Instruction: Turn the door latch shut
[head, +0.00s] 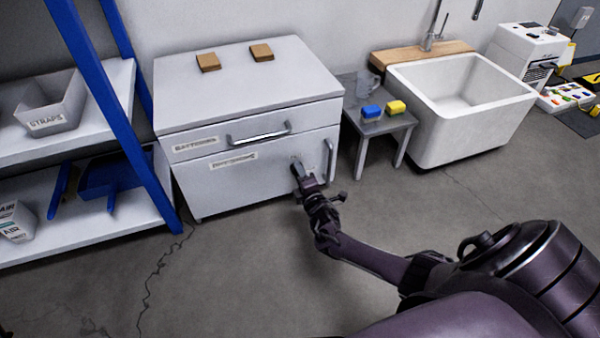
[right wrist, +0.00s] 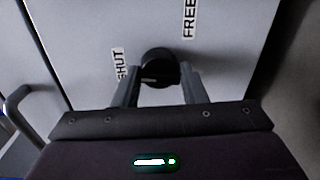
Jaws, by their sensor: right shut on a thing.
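The door latch is a round black knob (right wrist: 160,66) on the light grey cabinet door (right wrist: 85,35) in the right wrist view. A SHUT label (right wrist: 118,63) is to its left and a FREE label (right wrist: 189,18) is up and to its right. My right gripper (right wrist: 158,88) is shut on the knob, one finger on each side; the fingers hide its lower edges. In the head view my right gripper (head: 299,170) reaches the front of the lower cabinet door (head: 255,182), left of the upright door handle (head: 329,160). The door looks closed. My left gripper is not in view.
A drawer with a bar handle (head: 258,138) is above the door. Two brown blocks (head: 208,62) lie on the cabinet top. A small grey table (head: 376,126) with blue and yellow pieces stands to the right. A blue-framed shelf (head: 128,110) is to the left. The floor in front is clear.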

